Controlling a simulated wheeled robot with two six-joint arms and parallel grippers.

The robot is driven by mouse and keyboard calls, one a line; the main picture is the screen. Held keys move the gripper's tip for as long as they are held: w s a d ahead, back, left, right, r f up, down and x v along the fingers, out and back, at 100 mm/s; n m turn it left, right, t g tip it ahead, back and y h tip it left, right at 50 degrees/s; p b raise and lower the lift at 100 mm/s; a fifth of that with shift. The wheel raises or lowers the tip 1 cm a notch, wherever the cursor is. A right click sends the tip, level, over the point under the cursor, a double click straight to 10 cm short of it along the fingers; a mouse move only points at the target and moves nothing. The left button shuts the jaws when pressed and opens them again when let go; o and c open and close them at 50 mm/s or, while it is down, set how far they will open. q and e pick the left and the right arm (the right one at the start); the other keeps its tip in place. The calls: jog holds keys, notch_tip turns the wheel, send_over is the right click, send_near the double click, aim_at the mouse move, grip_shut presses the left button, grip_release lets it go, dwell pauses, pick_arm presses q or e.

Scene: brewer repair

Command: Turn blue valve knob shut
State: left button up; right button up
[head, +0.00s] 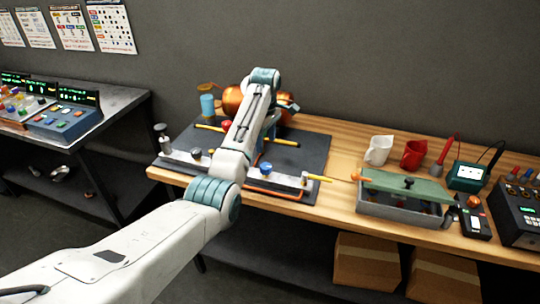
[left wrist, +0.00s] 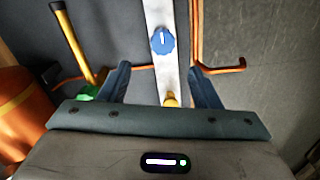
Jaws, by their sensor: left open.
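The blue valve knob (left wrist: 162,40), with a white mark on its face, sits on a pale metal bar (left wrist: 159,12). In the head view the blue knob (head: 265,168) shows on the bar near the front of the dark mat. My left gripper (left wrist: 162,84) is open and empty. In the left wrist view its two fingers stand apart, and the knob appears just beyond the tips, between their lines and not touched. In the head view my arm hides most of this gripper. My right gripper is not in view.
A yellow-handled lever (left wrist: 78,45) and a copper pipe (left wrist: 222,70) flank the bar. A copper vessel (head: 232,101) stands behind on the dark mat (head: 313,152).

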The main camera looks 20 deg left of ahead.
pick_arm(q)
jog(key=p, duration=0.3)
send_over(266, 166)
notch_tip(266, 166, down, 6)
jog(key=shift+s+r, duration=0.15)
jog(key=shift+r, duration=0.05)
jog(key=f, duration=0.4)
jog(key=shift+w+f, duration=0.25)
jog(key=shift+w, duration=0.05)
jog(key=shift+s, duration=0.1)
jog(key=shift+c, duration=0.7)
jog(key=c, duration=0.9)
jog(key=shift+o, duration=0.2)
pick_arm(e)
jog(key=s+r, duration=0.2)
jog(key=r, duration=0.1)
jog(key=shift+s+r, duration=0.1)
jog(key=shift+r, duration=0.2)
